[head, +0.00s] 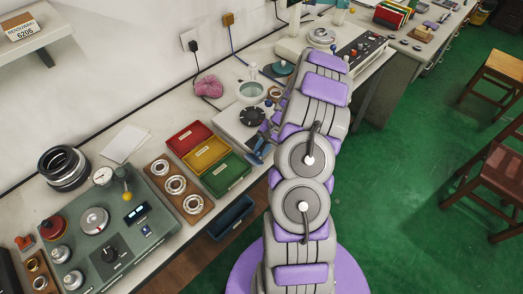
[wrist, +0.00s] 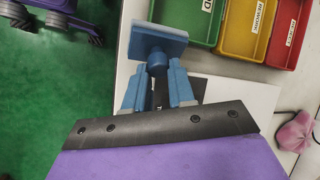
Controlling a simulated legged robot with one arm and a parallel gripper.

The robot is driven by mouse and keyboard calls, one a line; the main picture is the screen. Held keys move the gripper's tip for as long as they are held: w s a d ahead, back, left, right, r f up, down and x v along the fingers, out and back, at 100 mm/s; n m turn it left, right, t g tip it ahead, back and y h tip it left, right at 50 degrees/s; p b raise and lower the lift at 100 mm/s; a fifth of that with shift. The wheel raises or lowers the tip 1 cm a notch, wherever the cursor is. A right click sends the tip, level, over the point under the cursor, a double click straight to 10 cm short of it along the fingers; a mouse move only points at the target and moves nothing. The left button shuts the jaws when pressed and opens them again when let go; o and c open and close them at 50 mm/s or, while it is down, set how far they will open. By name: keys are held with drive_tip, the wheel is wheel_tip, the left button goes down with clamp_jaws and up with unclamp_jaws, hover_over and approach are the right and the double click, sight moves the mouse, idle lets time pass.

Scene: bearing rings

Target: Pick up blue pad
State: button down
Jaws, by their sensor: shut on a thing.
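The blue pad (wrist: 157,40) is a flat blue plate on a short round stem. My gripper (wrist: 157,76) is shut on the stem, with one finger on each side and the plate beyond the fingertips. In the head view the pad (head: 258,153) is a small blue shape at the left of my arm, by the table's front edge. My arm hides part of the gripper there. I cannot tell how high the pad is above the table.
Green (head: 226,174), yellow (head: 205,155) and red (head: 188,138) trays stand left of my gripper. A dark blue bin (head: 231,216) sits below the table edge.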

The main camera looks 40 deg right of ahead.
drive_tip(key=shift+s+a+r+p, duration=0.1)
drive_tip(key=shift+s+r+p, duration=0.05)
drive_tip(key=shift+s+r, duration=0.3)
drive_tip(key=shift+s+a+r+p, duration=0.15)
drive_tip(key=shift+s+r, duration=0.1)
drive_tip(key=shift+r, duration=0.3)
drive_tip(key=s+r+p, duration=0.1)
drive_tip(key=s+p, duration=0.1)
drive_tip(key=s, duration=1.2)
drive_tip(key=shift+s+d, duration=0.3)
drive_tip(key=shift+d, duration=0.1)
